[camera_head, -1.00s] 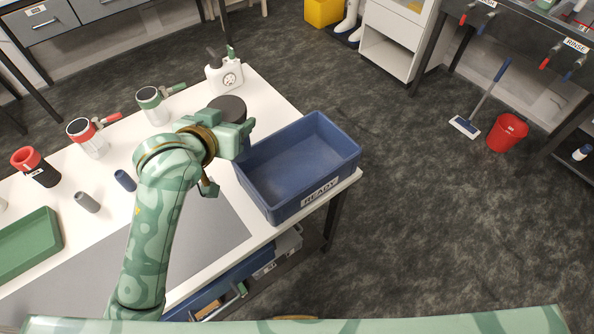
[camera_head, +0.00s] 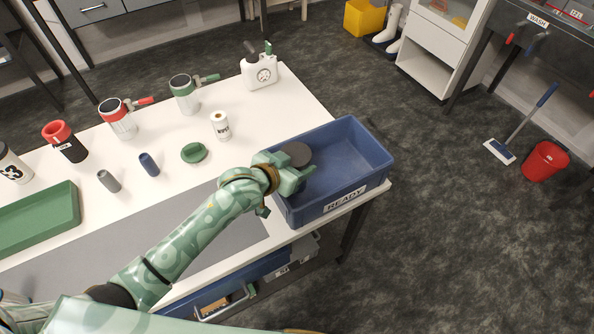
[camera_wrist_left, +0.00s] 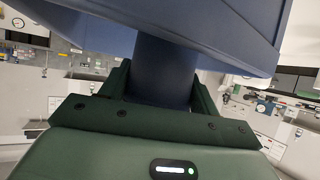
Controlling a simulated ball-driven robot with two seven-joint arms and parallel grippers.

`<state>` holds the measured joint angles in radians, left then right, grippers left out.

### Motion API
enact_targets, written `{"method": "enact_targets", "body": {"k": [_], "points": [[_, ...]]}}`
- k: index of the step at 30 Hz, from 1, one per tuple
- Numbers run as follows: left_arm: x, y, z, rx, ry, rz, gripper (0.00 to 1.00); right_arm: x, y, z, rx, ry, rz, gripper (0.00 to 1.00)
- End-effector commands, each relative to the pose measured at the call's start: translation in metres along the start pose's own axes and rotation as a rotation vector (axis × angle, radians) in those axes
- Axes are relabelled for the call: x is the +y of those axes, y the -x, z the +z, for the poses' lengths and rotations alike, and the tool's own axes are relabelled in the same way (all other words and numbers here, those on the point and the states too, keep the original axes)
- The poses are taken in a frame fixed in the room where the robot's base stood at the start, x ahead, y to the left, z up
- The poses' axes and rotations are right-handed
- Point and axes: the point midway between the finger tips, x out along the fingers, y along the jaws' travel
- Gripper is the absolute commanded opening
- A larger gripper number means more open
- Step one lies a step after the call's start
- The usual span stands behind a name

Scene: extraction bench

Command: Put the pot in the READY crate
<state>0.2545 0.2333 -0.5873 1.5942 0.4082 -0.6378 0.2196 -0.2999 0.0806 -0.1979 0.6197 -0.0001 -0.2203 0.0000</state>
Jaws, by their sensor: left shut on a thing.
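The pot (camera_head: 297,152) shows its round, dark top in the head view, at the left end of the blue READY crate (camera_head: 352,197). My left gripper (camera_head: 303,174) is shut on the pot and reaches over the crate's left wall. In the left wrist view the pot's dark bluish side (camera_wrist_left: 165,78) stands between the two green fingers, with the blue crate (camera_wrist_left: 235,30) large behind it. The gripper hides the pot's lower part in the head view. I cannot tell whether it touches the crate floor. My right gripper is not in view.
The crate's middle and right are empty. To its left on the white bench stand a white labelled jar (camera_head: 221,126), a green lid-like piece (camera_head: 194,152), a white jug (camera_head: 260,73), several cups and a green tray (camera_head: 50,222). Dark floor lies right of the bench.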

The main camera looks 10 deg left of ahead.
Motion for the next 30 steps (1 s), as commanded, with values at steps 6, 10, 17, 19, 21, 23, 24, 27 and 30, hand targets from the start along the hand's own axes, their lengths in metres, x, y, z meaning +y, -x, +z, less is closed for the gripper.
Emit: {"method": "enact_targets", "body": {"k": [6, 10, 17, 19, 21, 23, 24, 27, 30], "points": [[0.0, -0.013, 0.025, -0.001, 0.002, 0.0, 0.35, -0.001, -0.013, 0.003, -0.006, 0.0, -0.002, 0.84], [0.0, -0.012, 0.023, 0.0, 0.001, 0.0, 0.35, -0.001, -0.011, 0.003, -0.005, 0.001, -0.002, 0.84], [0.0, -0.014, 0.026, -0.002, 0.0, 0.0, 0.7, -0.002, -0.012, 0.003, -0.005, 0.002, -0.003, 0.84], [0.0, -0.014, 0.026, -0.002, 0.0, 0.0, 0.84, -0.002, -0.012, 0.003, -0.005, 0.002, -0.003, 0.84], [0.0, -0.014, 0.026, -0.002, 0.0, 0.0, 0.84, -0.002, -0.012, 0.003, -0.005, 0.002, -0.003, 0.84], [0.0, -0.014, 0.026, -0.002, 0.001, 0.0, 0.84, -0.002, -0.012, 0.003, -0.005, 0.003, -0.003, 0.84], [0.0, -0.014, 0.026, -0.002, 0.001, 0.0, 0.84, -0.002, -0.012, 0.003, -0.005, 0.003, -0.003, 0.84], [0.0, -0.013, 0.025, -0.001, 0.001, 0.0, 0.84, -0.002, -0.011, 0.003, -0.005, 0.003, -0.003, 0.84], [0.0, -0.006, 0.022, -0.002, 0.001, 0.0, 0.84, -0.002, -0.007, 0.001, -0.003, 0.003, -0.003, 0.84]]}}
